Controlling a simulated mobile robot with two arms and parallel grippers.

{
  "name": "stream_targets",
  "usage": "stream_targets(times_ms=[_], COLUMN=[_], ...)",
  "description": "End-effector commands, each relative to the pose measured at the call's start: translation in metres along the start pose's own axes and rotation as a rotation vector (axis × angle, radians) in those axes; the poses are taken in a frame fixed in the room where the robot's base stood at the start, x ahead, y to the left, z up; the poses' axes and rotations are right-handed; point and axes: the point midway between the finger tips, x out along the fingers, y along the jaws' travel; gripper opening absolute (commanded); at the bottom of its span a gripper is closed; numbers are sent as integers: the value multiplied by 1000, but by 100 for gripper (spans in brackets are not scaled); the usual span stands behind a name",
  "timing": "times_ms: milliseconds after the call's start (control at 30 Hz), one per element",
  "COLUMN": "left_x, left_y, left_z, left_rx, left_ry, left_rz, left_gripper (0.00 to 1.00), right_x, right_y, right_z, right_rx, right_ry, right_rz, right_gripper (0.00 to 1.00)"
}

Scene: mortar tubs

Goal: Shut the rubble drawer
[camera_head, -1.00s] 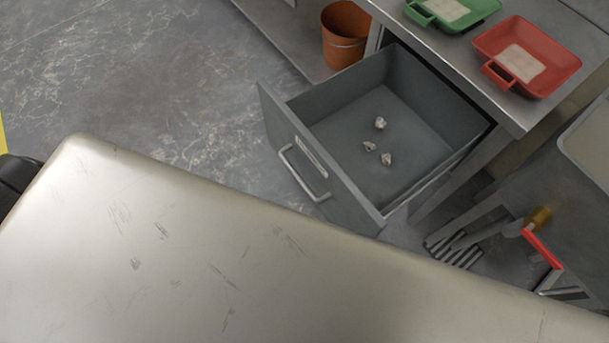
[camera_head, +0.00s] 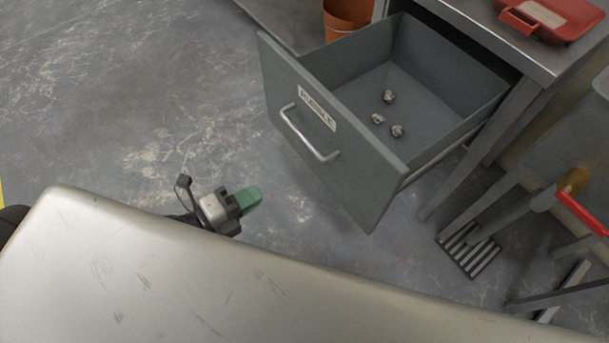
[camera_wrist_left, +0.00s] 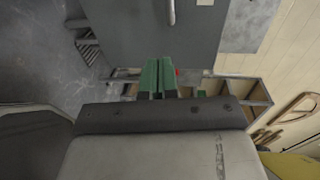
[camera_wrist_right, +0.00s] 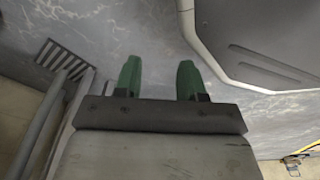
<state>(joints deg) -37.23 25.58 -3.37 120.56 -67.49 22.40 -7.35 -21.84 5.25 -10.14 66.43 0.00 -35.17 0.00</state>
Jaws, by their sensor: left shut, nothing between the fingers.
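The rubble drawer (camera_head: 335,150) is pulled well out from under the metal bench in the head view. Its grey front has a bar handle (camera_head: 309,135) and a white label. My right gripper (camera_wrist_right: 159,78) is open and empty, seen only in the right wrist view.
An orange bucket (camera_head: 347,20) stands behind the drawer. A floor grate (camera_head: 470,250) lies to the right. The floor before the drawer is clear.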

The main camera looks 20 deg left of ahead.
Motion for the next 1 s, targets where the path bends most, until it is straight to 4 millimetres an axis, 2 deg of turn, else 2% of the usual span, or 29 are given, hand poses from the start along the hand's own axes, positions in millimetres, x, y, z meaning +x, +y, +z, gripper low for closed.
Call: stream_targets(times_ms=[133,267,600,800,1000], left_x=[9,28,101,124,136], left_y=[-4,-6,-6,-13,-15], left_z=[-2,-1,-1,-1,-2], left_rx=[12,14,9,8,8], left_ry=[8,7,4,3,4], left_rz=[-5,-7,-7,-5,-3], left_gripper=[0,0,0,0,0], right_x=[1,5,18,20,22], right_y=[0,0,-1,-2,-2], right_z=[5,16,59,86,99], right_rx=[0,-2,-8,-12,-14], right_ry=[-6,-13,-37,-52,-56], right_rz=[0,-1,-3,-4,-4], right_gripper=[40,40,40,40,40])
